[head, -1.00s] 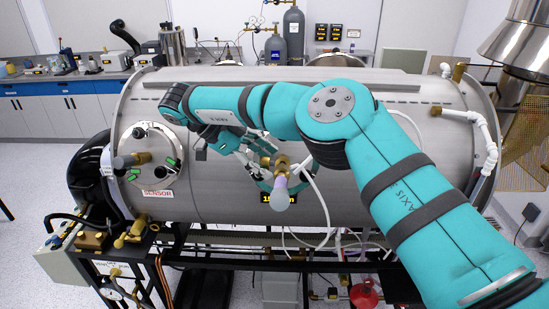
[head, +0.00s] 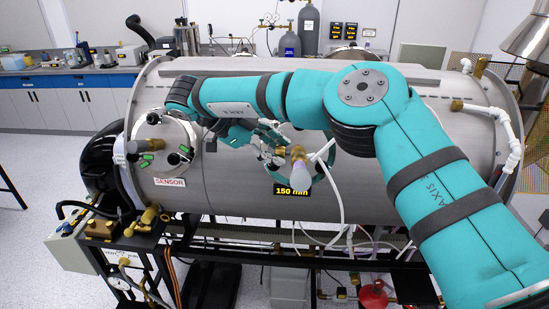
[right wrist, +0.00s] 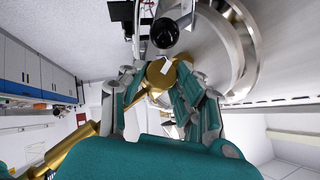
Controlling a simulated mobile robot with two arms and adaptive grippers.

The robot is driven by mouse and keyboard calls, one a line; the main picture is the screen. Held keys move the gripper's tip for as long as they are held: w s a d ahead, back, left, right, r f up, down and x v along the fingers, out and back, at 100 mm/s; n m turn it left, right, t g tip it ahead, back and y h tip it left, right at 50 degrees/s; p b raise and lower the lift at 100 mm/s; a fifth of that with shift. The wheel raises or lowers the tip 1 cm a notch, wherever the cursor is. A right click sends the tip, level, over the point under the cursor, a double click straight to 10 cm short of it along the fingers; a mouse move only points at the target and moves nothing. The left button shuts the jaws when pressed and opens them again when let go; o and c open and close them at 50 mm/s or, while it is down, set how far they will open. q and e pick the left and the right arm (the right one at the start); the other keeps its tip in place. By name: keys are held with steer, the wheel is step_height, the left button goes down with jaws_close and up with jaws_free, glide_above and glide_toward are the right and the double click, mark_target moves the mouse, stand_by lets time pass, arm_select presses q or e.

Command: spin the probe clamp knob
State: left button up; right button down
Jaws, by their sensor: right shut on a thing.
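A brass fitting, which looks like the probe clamp (head: 297,153), stands out from the front of the steel chamber, above the black "150 mm" label (head: 291,190). A pale rod points from it toward the camera. My left gripper is not in view.
The steel chamber (head: 240,185) fills the middle. A round flange (head: 165,150) with fittings is to the left, above the SENSOR label (head: 170,182). A white hose (head: 338,195) hangs close to the right of the clamp. A black frame with brass valves (head: 100,229) stands at lower left.

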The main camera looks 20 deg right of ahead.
steer(key=t+b, duration=0.1)
steer(key=m+h+b, duration=0.1)
steer(key=b, duration=0.1)
steer(key=shift+s+f+t+b, duration=0.15)
steer(key=shift+f+t+b, duration=0.15)
steer(key=shift+f+t, duration=0.1)
steer(key=shift+r+m+h, duration=0.25)
steer(key=shift+m+h, duration=0.05)
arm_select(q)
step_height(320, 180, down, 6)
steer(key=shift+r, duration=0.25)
arm_select(e)
steer(key=c, duration=1)
jaws_free()
steer(key=shift+d, duration=0.15)
steer(key=shift+o, duration=0.2)
steer(key=shift+r, duration=0.1)
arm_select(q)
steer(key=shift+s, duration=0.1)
arm_select(e)
steer(key=v, duration=1.2)
steer(key=shift+s, duration=0.25)
